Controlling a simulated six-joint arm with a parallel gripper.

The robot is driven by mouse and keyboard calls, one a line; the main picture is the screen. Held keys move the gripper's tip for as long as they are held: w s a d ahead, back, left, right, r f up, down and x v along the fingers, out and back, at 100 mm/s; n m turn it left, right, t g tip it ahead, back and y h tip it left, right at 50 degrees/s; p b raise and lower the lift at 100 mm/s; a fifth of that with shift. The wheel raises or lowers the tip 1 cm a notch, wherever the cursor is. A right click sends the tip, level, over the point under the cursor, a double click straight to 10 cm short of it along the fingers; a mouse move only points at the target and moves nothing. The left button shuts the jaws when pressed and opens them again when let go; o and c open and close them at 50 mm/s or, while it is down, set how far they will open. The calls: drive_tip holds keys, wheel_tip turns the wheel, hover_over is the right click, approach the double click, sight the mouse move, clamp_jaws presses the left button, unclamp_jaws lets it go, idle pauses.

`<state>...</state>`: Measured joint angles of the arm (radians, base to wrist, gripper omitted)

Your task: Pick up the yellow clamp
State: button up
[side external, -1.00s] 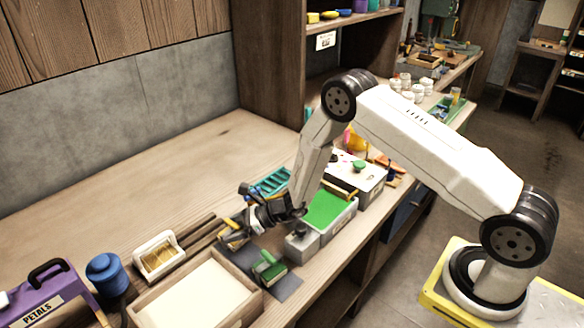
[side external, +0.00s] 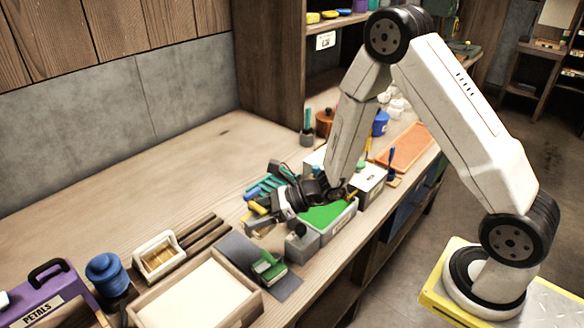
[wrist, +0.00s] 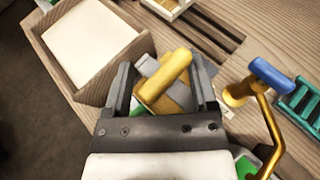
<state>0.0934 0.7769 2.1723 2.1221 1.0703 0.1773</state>
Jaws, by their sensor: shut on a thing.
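The yellow clamp (wrist: 172,76) has a yellow handle and grey metal parts. In the wrist view it sits between the two dark fingers of my gripper (wrist: 164,80), which is shut on it. In the side view the gripper (side external: 262,218) holds the clamp (side external: 257,208) over the bench, left of the grey bin with the green top. The clamp's lower part is partly hidden by the fingers.
The grey bin (side external: 332,229) is close right. A blue-ended yellow tool (wrist: 262,110) and teal rack (wrist: 303,103) are beside the gripper.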

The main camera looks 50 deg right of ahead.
drive_tip(key=shift+s+d+r, duration=0.15)
drive_tip(key=shift+s+r, duration=0.2)
drive_tip(key=shift+s, duration=0.5)
drive_tip(key=shift+s+d+r, duration=0.1)
drive_tip(key=shift+s+r, duration=0.3)
drive_tip(key=shift+s, duration=0.4)
drive_tip(key=shift+s+d+r, duration=0.15)
drive_tip(key=shift+s+r, duration=0.2)
drive_tip(key=shift+s, duration=0.5)
clamp_jaws()
